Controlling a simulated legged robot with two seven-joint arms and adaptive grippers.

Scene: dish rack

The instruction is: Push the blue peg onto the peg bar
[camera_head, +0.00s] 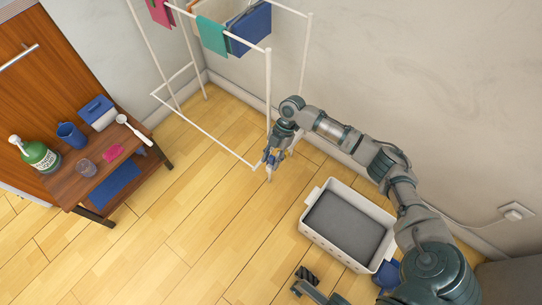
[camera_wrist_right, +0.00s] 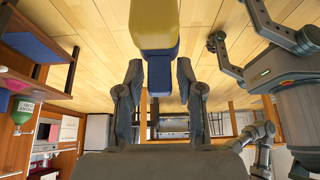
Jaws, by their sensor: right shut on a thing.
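My right gripper (camera_head: 272,158) is low, beside the near lower corner of the white rack frame (camera_head: 205,131). It is shut on the blue peg (camera_wrist_right: 160,75), which shows between and beyond the fingers in the right wrist view. A tan-yellow piece (camera_wrist_right: 153,22) adjoins the peg there; I cannot tell whether they are joined. In the head view the peg is small and partly hidden by the fingers. I cannot tell which rail is the peg bar, or whether the peg touches it. What looks like my left gripper (camera_head: 304,280) is at the bottom edge, its jaws unclear.
Cloths, including a teal one (camera_head: 212,36), hang on the rack's upper rails. A white basket (camera_head: 310,228) stands on the floor right of the gripper. A wooden side table (camera_head: 77,186) with a bottle, mug and brush is at left. The floor between is clear.

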